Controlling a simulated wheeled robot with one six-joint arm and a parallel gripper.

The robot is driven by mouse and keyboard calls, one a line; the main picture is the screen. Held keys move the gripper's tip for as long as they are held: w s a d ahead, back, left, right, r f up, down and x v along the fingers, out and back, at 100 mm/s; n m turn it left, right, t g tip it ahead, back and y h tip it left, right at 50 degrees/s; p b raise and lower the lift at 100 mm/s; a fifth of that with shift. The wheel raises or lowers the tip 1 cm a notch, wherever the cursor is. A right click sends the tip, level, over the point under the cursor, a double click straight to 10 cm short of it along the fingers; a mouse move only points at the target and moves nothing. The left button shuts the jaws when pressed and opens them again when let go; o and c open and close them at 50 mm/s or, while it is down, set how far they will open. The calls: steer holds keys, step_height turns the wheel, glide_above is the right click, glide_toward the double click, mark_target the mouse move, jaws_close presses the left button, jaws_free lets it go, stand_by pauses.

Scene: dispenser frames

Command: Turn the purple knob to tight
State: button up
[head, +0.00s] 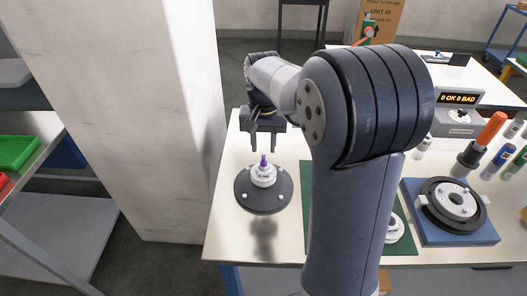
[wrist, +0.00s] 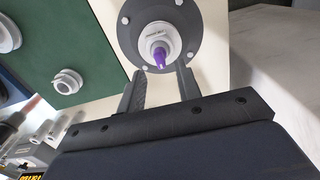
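The purple knob (head: 263,160) sits on top of a white cap on a round dark grey base (head: 254,199) at the left of the table. In the wrist view the knob (wrist: 159,57) is seen from above, on the white cap within the dark disc (wrist: 197,57). My gripper (head: 266,145) is above the knob, with its fingers pointing down. It is open, with a gap between the fingers (wrist: 162,76) and nothing between them. The tight mark is too small to read.
A white pillar (head: 160,110) stands close at the left of the table.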

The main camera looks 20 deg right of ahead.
mark_target(264, 157)
step_height(264, 157, up, 7)
stand_by(0.3)
step_height(264, 157, down, 11)
steer(key=shift+r, duration=0.1)
stand_by(0.5)
steer(key=shift+r, duration=0.15)
stand_by(0.4)
